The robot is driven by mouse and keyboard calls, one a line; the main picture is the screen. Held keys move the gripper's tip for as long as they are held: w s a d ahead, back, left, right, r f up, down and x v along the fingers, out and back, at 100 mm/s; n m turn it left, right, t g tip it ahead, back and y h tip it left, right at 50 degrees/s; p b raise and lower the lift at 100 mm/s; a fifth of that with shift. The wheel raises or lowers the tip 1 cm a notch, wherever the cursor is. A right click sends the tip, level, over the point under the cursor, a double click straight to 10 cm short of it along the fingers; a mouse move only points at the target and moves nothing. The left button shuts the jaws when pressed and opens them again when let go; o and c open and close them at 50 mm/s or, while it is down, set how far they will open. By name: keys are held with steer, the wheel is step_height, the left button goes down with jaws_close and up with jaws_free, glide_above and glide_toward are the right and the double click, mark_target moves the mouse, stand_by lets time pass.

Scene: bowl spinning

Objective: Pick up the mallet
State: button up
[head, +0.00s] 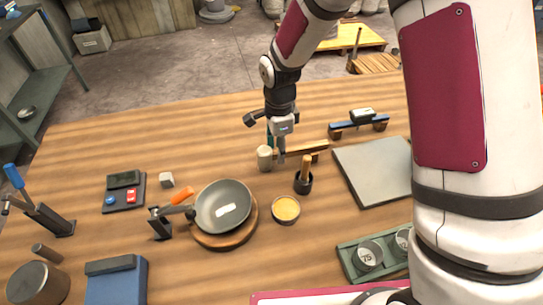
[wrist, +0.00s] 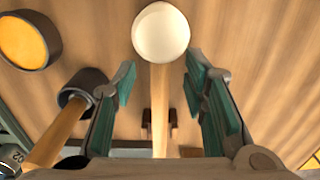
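The mallet has a cream, rounded head (head: 265,157) and a wooden handle (head: 308,149) on the far middle of the table. In the wrist view its head (wrist: 161,32) is at the top centre and its handle (wrist: 160,95) runs down the middle. My gripper (head: 281,153) points down at the mallet, by the handle just right of the head. In the wrist view my gripper (wrist: 160,78) is open, with a green-padded finger on each side of the handle and a visible gap to both. The handle's lower end is hidden behind the gripper.
A yellow-filled bowl (head: 286,208), a dark metal bowl (head: 222,206) on a round board, a grey slab (head: 375,170) and a blue-topped stand (head: 358,127) are nearby.

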steer(key=shift+f, duration=1.55)
jaws_close()
step_height(320, 180, up, 10)
steer(key=shift+r+b, duration=0.1)
steer(key=shift+b, duration=0.25)
